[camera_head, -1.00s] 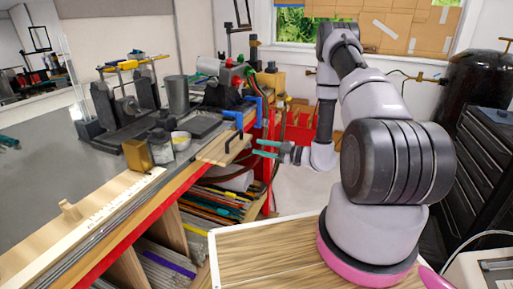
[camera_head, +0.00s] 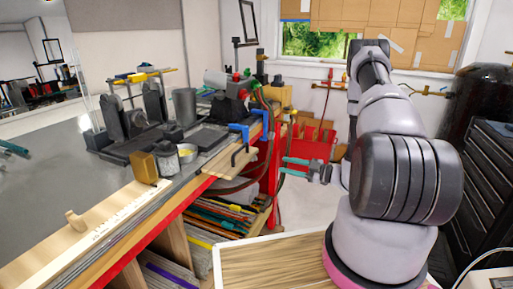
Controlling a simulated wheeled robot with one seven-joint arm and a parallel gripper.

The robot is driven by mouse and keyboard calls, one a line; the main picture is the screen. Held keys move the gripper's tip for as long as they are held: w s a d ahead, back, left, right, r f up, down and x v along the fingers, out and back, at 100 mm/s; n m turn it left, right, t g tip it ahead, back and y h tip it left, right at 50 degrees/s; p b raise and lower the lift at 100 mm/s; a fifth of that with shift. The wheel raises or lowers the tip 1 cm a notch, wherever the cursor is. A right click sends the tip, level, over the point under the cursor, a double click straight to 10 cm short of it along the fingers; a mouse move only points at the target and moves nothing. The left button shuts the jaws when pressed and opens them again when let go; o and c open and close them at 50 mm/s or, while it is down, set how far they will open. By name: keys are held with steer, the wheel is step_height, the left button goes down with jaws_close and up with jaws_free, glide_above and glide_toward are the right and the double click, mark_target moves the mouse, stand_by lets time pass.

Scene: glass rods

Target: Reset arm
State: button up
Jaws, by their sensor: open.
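My gripper (camera_head: 297,168) is in the middle of the view, just right of the workbench's end, with its two teal fingers pointing left. The fingers are apart and nothing shows between them. My arm stands at the right and partly hides the wrist behind its large dark joint. The gripper is clear of the bench (camera_head: 50,140) and in front of a red bin (camera_head: 318,142).
The bench holds dark lathe-like equipment (camera_head: 138,125), a brass block (camera_head: 144,168), a wooden rail (camera_head: 85,222) and blue clamps (camera_head: 240,131). Coloured rods (camera_head: 215,222) fill the shelf below. A black tool cabinet (camera_head: 490,175) stands at the right.

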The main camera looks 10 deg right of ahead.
steer(key=s+a+r+n+g+h, duration=0.1)
steer(key=s+a+r+n+g, duration=0.25)
steer(key=r+n, duration=0.5)
steer(key=s+a+r+n+g, duration=0.2)
steer(key=a+r+n+g, duration=0.15)
steer(key=r+n, duration=0.45)
steer(key=s+a+r+n+g+h, duration=0.1)
steer(key=s+a+r+n+g, duration=0.2)
steer(key=r+n, duration=0.45)
steer(key=s+d+r+n+t+h, duration=0.2)
steer(key=s+r+n+h, duration=0.3)
steer(key=n, duration=0.8)
steer(key=s+d+r+n+t+h, duration=0.3)
steer(key=s+r+n, duration=0.6)
steer(key=n, duration=0.5)
steer(key=r+t+h, duration=0.1)
steer(key=h, duration=0.1)
steer(key=shift+d+r+t+h, duration=0.25)
steer(key=shift+d+t+h, duration=0.05)
